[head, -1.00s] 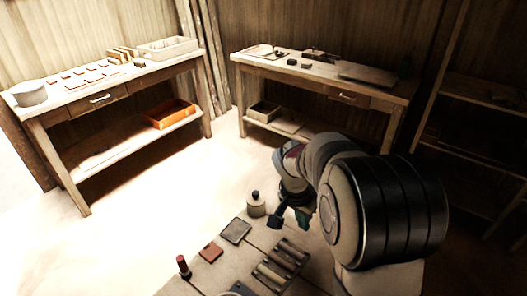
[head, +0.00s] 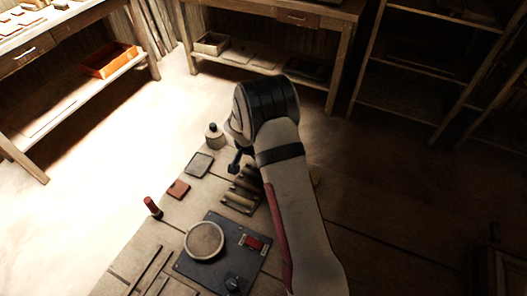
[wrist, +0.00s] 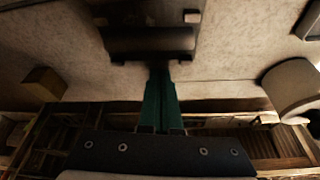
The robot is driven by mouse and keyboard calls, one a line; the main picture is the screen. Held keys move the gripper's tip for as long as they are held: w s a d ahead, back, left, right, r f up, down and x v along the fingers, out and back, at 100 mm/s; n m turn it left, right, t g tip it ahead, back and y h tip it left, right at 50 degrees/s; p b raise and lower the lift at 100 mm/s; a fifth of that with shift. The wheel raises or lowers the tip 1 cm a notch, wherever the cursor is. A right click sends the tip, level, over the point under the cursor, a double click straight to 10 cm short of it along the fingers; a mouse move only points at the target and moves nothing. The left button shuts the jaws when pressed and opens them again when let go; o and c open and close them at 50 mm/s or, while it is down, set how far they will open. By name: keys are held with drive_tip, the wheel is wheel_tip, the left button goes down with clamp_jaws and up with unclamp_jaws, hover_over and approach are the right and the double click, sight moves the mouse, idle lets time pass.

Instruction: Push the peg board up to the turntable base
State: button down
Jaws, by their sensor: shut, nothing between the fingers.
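The ridged board with several round bars, which I take as the peg board (head: 240,197), lies on the table, partly hidden by my arm. In the wrist view the peg board (wrist: 150,42) is dark, at the top centre. The turntable base (head: 190,262) is a dark plate bearing a round disc, nearer the front edge of the head view. A gap of table lies between them. My gripper (head: 233,169) is at the board's far side, away from the base. Its green fingers (wrist: 160,70) are shut and empty, with tips close to the board's near bar; contact is unclear.
A lidded jar (head: 214,138), a dark tile (head: 199,164), a red-brown tile (head: 178,189) and a red cylinder (head: 152,207) stand along the table's left side. A wooden block (wrist: 43,83) lies left in the wrist view. Shelves and benches stand behind.

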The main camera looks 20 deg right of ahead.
sight(252, 171)
drive_tip(key=shift+s+a, duration=0.2)
drive_tip(key=shift+a, duration=0.05)
drive_tip(key=shift+s+a, duration=0.55)
drive_tip(key=shift+a, duration=0.25)
drive_tip(key=shift+s+a, duration=0.55)
drive_tip(key=shift+a, duration=0.2)
